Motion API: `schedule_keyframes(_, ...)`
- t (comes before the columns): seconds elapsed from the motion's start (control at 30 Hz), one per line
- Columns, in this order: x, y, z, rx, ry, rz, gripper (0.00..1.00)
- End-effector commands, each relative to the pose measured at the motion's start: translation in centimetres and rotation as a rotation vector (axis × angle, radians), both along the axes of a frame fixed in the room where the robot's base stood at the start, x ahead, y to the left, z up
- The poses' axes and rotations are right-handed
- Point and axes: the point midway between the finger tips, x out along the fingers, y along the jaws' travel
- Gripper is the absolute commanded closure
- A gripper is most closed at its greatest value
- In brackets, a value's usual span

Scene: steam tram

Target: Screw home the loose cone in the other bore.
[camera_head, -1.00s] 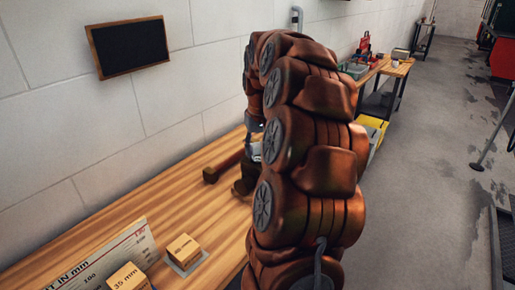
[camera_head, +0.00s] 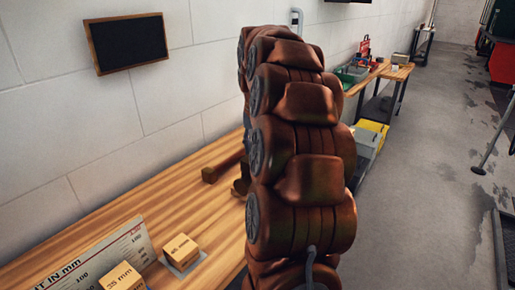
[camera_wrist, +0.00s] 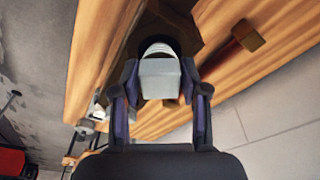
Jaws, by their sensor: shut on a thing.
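In the wrist view my gripper (camera_wrist: 160,90) is shut on a pale grey, square-ended piece (camera_wrist: 160,76), which I take to be the cone. Its far end has a white ribbed band and points into a dark brown fitting (camera_wrist: 190,22) on the wooden bench (camera_wrist: 97,58). The bore and how deep the piece sits in it are hidden. In the head view my arm covers my gripper, the piece and most of the fitting. Only a dark edge of the fitting (camera_head: 240,186) shows beside the arm.
A brown bar (camera_head: 222,162) lies on the bench (camera_head: 150,215) by the wall; its square end also shows in the wrist view (camera_wrist: 247,36). A small box on a plate (camera_head: 181,250) and another box (camera_head: 122,277) stand front left. The floor at right is mostly open.

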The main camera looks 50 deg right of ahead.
Motion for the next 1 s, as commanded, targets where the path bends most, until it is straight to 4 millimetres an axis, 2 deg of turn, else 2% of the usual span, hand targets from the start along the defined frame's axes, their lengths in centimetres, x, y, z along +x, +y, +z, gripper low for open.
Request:
schedule_keyframes(0.27, 0.00, -0.03, 0.02, -0.001, 0.000, -0.008, 1.00)
schedule_keyframes(0.67, -0.03, -0.07, -0.01, -0.002, -0.001, -0.196, 1.00)
schedule_keyframes(0.97, -0.02, -0.02, 0.10, -0.001, 0.000, -0.219, 1.00)
schedule_keyframes(1.0, -0.02, -0.02, 0.10, -0.001, 0.000, -0.219, 0.54)
